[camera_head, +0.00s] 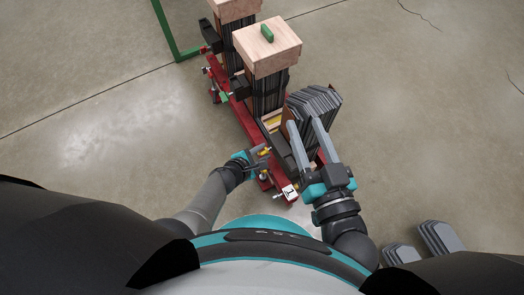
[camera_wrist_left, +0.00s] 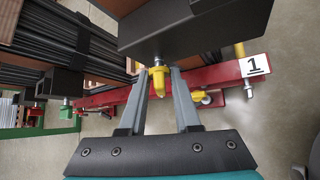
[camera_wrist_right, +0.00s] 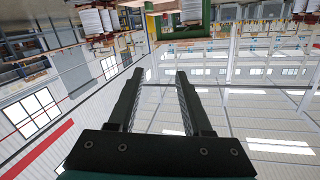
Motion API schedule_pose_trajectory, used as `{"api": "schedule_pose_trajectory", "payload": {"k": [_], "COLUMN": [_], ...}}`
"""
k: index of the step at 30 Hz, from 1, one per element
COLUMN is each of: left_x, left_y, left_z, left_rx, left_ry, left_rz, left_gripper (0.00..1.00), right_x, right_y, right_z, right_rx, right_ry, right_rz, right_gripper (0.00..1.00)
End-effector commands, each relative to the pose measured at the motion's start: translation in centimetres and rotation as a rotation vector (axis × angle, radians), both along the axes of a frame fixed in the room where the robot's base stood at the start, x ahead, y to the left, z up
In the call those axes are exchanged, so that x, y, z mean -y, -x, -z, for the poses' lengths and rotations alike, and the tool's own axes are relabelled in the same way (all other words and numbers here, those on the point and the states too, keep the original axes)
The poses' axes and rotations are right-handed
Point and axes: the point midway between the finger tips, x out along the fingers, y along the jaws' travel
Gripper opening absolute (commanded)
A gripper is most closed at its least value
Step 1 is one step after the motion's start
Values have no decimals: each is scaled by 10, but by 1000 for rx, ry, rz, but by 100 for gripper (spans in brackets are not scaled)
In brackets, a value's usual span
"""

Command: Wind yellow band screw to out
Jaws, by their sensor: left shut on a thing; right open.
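The yellow band screw (camera_wrist_left: 157,82) sits between the fingertips of my left gripper (camera_wrist_left: 160,75) in the left wrist view, under a dark block. The left gripper (camera_head: 262,156) is shut on it at the near end of the red frame (camera_head: 240,112) in the head view. The frame's end bears a white label reading 1 (camera_wrist_left: 255,65). My right gripper (camera_head: 305,123) is open, its fingers pointing up in front of the slanted dark plates (camera_head: 314,101). Nothing is between its fingers in the right wrist view (camera_wrist_right: 160,75).
A tall dark stack with a wooden block (camera_head: 267,47) on top stands on the frame, another behind it. A green frame (camera_head: 175,35) is at the far left. More dark plates (camera_head: 440,238) lie at the lower right.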

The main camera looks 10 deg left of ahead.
Motion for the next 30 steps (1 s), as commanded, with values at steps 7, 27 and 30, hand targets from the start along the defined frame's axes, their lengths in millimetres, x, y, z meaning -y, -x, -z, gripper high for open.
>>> {"api": "schedule_pose_trajectory", "payload": {"k": [7, 27, 30], "left_x": [-1, -3, -3], "left_y": [-1, -3, -3], "left_z": [-2, 0, 0], "left_rx": [-59, -378, -406], "left_ry": [42, 274, 294], "left_rz": [1, -1, 0], "left_gripper": [0, 0, 0], "right_x": [7, 16, 13], "right_y": [-9, -11, -10], "right_z": [3, 17, 15], "right_rx": [-92, -211, -186], "right_ry": [68, 143, 127], "right_rz": [-2, -7, -7], "right_gripper": [50, 50, 50]}}
